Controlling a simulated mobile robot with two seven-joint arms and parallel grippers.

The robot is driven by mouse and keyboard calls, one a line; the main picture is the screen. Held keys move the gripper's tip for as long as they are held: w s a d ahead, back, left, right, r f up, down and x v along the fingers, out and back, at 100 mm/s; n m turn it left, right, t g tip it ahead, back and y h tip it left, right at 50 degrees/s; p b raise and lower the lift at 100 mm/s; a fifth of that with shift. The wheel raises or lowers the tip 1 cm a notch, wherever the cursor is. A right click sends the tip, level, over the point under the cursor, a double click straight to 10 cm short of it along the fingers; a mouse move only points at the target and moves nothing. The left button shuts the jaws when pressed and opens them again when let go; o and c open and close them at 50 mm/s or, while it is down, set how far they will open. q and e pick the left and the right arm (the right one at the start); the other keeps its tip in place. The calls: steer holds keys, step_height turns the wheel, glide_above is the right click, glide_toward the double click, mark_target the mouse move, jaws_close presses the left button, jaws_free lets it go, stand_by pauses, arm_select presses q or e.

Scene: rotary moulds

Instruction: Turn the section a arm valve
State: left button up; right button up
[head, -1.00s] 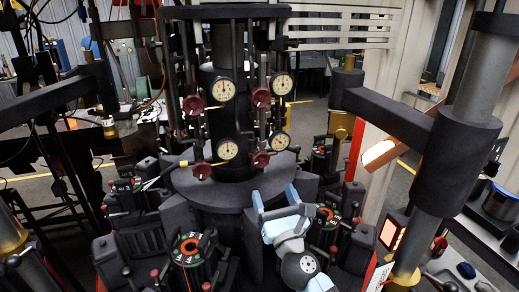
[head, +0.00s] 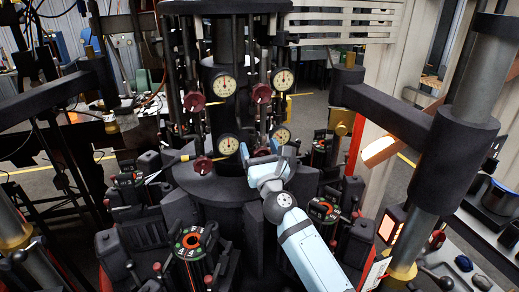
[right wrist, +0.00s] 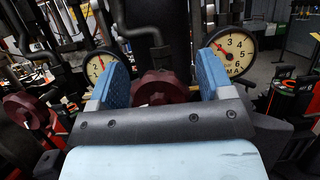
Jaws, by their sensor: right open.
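Dark red valve knobs sit on the pipes around the central column: upper left (head: 194,102), upper right (head: 261,94), lower left (head: 202,166) and lower right, the last mostly hidden behind my right gripper (head: 260,152). I cannot tell which knob is section a's. In the right wrist view, a red knob (right wrist: 160,86) shows between the two blue fingers of my right gripper (right wrist: 162,78). The fingers are open, one on each side of the knob. I cannot tell whether they touch it. My left gripper is not in view.
Round gauges stand beside the knobs, one at lower right (head: 281,136); it also shows in the right wrist view (right wrist: 232,54). Black mould stations with coloured dial tops (head: 192,242) ring the column. A thick dark arm and post (head: 460,140) stand at right.

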steer(key=c, duration=0.9)
steer(key=shift+c, duration=0.2)
steer(key=shift+n, duration=0.3)
steer(key=shift+s+a+f+n+g+y+p, duration=0.15)
steer(key=shift+n+g+y+p, duration=0.85)
steer(key=shift+n, duration=2.9)
steer(key=shift+w+a+f+n+g+y+p, duration=0.25)
steer(key=shift+n+g, duration=1.4)
steer(key=shift+n, duration=2.25)
steer(key=shift+s+f+n+g+y+p, duration=0.2)
steer(key=shift+n+g+y+p, duration=0.85)
steer(key=shift+n, duration=2.85)
steer(key=shift+r+g+h+b, duration=0.1)
steer(key=shift+g+h+b, duration=0.2)
steer(key=shift+g+b, duration=0.15)
steer(key=o, duration=0.9)
